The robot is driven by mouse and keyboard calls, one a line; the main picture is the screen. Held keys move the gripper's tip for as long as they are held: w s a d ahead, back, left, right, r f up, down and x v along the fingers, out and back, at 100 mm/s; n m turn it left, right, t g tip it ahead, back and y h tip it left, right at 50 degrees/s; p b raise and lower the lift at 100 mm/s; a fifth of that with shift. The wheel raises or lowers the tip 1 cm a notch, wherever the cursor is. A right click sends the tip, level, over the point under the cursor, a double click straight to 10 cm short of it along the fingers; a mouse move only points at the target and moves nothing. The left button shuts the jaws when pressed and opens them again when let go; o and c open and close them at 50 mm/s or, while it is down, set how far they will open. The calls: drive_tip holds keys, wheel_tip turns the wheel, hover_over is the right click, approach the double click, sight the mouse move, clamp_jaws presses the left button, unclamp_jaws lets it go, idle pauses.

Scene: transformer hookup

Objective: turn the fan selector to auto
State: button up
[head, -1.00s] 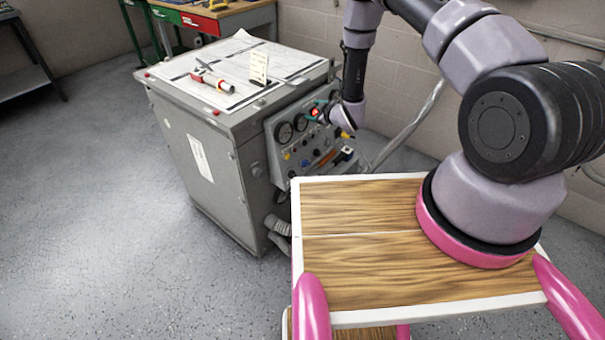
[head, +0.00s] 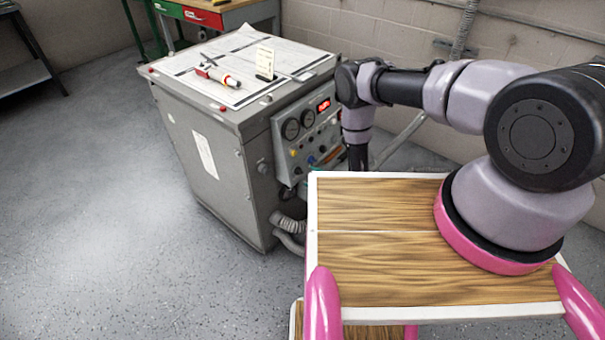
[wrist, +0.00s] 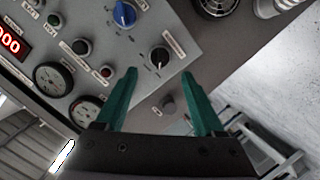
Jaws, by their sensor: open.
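The grey cabinet's control panel (head: 305,132) faces my arm in the head view. In the wrist view a black knob with a pale pointer mark (wrist: 160,58) and a blue knob (wrist: 124,14) sit on the panel. Their labels are too small to read, so I cannot tell which is the fan selector. My gripper (wrist: 159,73) has two teal fingers spread apart with nothing between them. The black knob appears just beyond and between the fingertips; I cannot tell the distance. In the head view my arm hides part of the panel, and only a bit of teal finger shows.
The panel also carries round gauges (wrist: 53,79), a red display (wrist: 10,42) and several small buttons. A small grey knob (wrist: 168,105) shows between the fingers. A red-and-white tool (head: 217,75) lies on papers on the cabinet top. Grey hoses (head: 288,229) hang beside the cabinet.

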sight(301, 172)
drive_tip(key=x, duration=0.6)
drive_tip(key=shift+a, duration=0.1)
clamp_jaws()
